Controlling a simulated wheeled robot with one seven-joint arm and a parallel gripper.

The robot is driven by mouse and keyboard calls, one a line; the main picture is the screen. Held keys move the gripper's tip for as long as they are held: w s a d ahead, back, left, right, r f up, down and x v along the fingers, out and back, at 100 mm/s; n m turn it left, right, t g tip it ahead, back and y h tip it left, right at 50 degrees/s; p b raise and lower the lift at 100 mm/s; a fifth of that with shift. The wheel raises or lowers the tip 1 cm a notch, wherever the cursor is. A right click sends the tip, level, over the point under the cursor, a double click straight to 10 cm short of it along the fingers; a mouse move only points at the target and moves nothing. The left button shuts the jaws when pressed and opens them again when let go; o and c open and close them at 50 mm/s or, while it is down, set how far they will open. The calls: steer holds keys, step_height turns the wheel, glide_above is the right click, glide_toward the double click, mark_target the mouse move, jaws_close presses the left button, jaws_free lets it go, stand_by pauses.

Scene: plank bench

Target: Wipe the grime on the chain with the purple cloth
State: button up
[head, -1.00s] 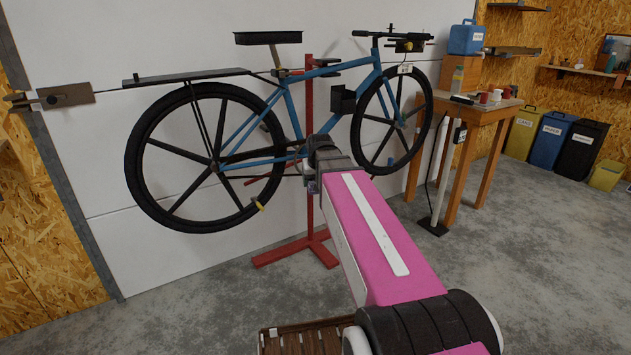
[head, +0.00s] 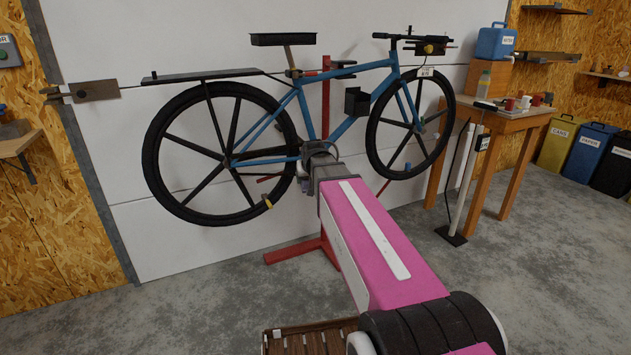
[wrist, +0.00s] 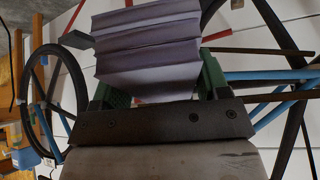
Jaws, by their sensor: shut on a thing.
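The blue bicycle (head: 285,115) hangs on a red stand against the white wall. Its chain runs low between the rear hub and the crank. It is too thin to make out clearly in the head view, and my wrist hides the crank end. Grime cannot be told. My gripper (wrist: 160,82) is shut on the folded, pale purple cloth (wrist: 148,45), which hangs in pleats between the green fingers in the wrist view. In the head view my wrist is in front of the crank area. Whether the cloth touches the chain cannot be told.
The red stand's foot (head: 300,250) spreads on the floor below the bicycle. A wooden table (head: 510,117) with cups and a bottle stands to the right. A wooden shelf (head: 18,142) is at the far left.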

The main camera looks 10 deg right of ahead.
steer(key=w+a+r+n+t+y, duration=0.1)
steer(key=w+a+r+t+y, duration=0.15)
steer(key=a+t, duration=0.55)
steer(key=w+a+r+n+t+y, duration=0.2)
steer(key=a+t+y, duration=0.2)
steer(key=a+t, duration=0.45)
steer(key=w+a+g, duration=0.1)
steer(key=w+a, duration=0.2)
steer(key=w, duration=0.3)
steer(key=shift+a+g, duration=0.15)
steer(key=shift+g, duration=0.2)
stand_by(0.6)
steer(key=shift+w+a+f+h, duration=0.1)
steer(key=shift+w+a+h, duration=0.05)
steer(key=shift+w, duration=0.3)
steer(key=shift+w+a+h, duration=0.1)
steer(key=shift+w+a, duration=0.05)
steer(key=shift+w, duration=0.3)
stand_by(0.7)
steer(key=shift+d, duration=0.1)
steer(key=w+d, duration=0.2)
steer(key=d, duration=0.4)
steer(key=shift+d, duration=0.25)
stand_by(0.5)
steer(key=w+d, duration=0.3)
steer(key=d, duration=0.7)
stand_by(0.9)
